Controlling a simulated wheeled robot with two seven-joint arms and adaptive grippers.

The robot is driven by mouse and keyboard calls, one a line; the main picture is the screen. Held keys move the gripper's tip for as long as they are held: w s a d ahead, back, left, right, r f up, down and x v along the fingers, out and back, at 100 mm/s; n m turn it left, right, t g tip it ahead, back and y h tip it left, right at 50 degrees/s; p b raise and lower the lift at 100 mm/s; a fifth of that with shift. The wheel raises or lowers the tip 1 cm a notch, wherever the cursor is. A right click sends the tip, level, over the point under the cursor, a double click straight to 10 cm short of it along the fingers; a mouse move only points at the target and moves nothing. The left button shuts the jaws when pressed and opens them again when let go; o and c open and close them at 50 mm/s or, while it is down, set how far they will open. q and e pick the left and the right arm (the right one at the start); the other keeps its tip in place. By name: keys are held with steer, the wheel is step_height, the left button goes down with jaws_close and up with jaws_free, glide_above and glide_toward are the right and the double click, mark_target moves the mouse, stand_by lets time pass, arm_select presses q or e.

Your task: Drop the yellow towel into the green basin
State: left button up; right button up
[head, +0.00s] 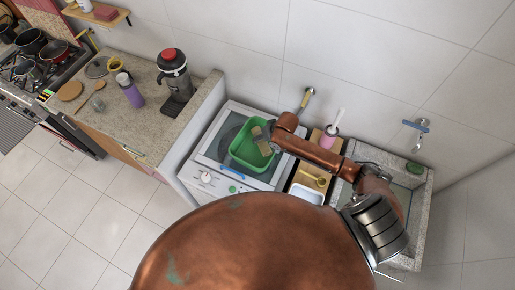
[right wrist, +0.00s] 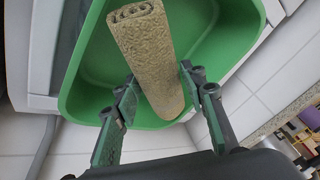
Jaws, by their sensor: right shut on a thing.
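The yellow towel (head: 262,142) is a tan-yellow roll. In the right wrist view the towel (right wrist: 146,50) stands between the two fingers of my right gripper (right wrist: 160,90), which is shut on it. In the head view my right gripper (head: 268,131) is over the right part of the green basin (head: 240,158), with the towel over the basin's opening. The basin's green walls (right wrist: 88,65) surround the towel in the right wrist view. Whether the towel touches the basin floor, I cannot tell. My left gripper is not in view.
The basin sits on a white washing machine (head: 206,178). To its right are a wooden board (head: 303,180), a white tray (head: 306,194) and a stone sink (head: 423,200). A counter at left holds a purple bottle (head: 131,92) and a coffee maker (head: 174,75).

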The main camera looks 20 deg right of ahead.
steer(key=o, duration=1.2)
steer(key=shift+r, duration=0.1)
steer(key=v, duration=1.2)
